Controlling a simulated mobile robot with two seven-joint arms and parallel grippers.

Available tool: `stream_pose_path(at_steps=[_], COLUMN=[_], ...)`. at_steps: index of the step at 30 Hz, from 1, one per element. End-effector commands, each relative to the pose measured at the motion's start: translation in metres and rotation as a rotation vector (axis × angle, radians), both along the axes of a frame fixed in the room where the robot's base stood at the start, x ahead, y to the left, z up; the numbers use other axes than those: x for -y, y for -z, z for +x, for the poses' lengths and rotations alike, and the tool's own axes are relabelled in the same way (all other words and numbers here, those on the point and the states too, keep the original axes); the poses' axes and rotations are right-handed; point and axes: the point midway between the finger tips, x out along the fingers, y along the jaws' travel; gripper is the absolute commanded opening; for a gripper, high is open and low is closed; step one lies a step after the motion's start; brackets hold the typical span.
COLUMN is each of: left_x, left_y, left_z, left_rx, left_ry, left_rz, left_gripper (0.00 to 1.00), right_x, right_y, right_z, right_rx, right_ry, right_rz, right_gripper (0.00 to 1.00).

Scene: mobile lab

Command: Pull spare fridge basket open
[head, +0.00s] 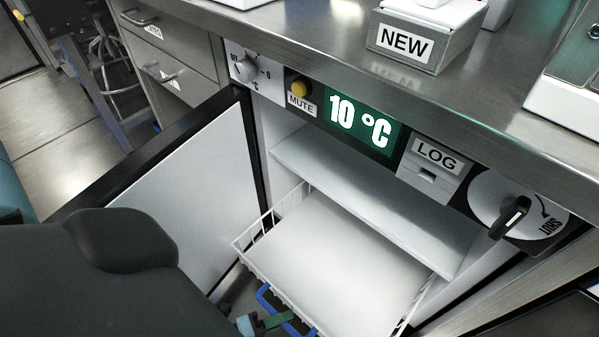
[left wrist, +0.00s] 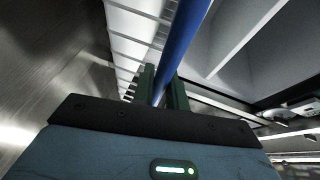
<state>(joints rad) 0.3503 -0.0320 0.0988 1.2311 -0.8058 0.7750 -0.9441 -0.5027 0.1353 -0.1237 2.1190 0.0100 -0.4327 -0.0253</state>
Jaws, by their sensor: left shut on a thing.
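The white wire fridge basket (head: 258,268) sticks partly out of the open fridge below its white shelf (head: 370,195). A blue handle (head: 265,296) is on the basket's front. My left gripper (head: 268,322) is at this handle, low in the head view, mostly hidden by my dark arm. In the left wrist view, its green fingers (left wrist: 162,88) are shut on the blue handle (left wrist: 186,40), with the basket's white wires (left wrist: 135,45) behind. My right gripper is not in view.
The fridge door (head: 180,190) stands open to the left. Above the opening, a panel holds a 10 °C display (head: 358,124), a MUTE button (head: 299,88), a LOG box (head: 433,160) and a SHUT dial (head: 505,205). A steel counter (head: 300,38) with a NEW box (head: 408,40) overhangs it.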

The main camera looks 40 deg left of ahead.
Motion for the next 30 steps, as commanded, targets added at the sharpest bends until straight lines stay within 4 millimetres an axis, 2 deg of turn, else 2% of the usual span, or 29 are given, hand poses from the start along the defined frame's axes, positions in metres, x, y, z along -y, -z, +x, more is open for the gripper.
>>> stream_pose_path(at_steps=[1,6,20,21,24,25,30], left_x=[0.000,-0.001,-0.001,-0.001,-0.001,-0.001,-0.001], left_y=[0.000,-0.001,-0.001,0.000,0.000,0.000,0.000], left_z=[-0.009,-0.024,-0.029,-0.029,-0.029,-0.029,-0.029], left_rx=[0.000,0.003,0.003,0.003,0.003,0.002,0.001], left_ry=[0.001,0.002,0.002,0.002,0.002,0.002,0.001], left_rz=[0.000,0.001,0.001,0.001,0.001,0.001,0.000], left_gripper=[0.00,0.00,0.00,0.19,0.33,0.36,0.36], right_x=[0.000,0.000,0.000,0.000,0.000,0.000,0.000], right_y=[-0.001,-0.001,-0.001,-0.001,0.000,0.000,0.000], right_z=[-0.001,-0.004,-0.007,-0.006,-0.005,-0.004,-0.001], right_rx=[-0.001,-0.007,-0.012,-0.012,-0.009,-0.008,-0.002], right_ry=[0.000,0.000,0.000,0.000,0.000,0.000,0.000], right_rz=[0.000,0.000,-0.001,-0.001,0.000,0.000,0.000], right_gripper=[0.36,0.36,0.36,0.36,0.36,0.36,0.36])
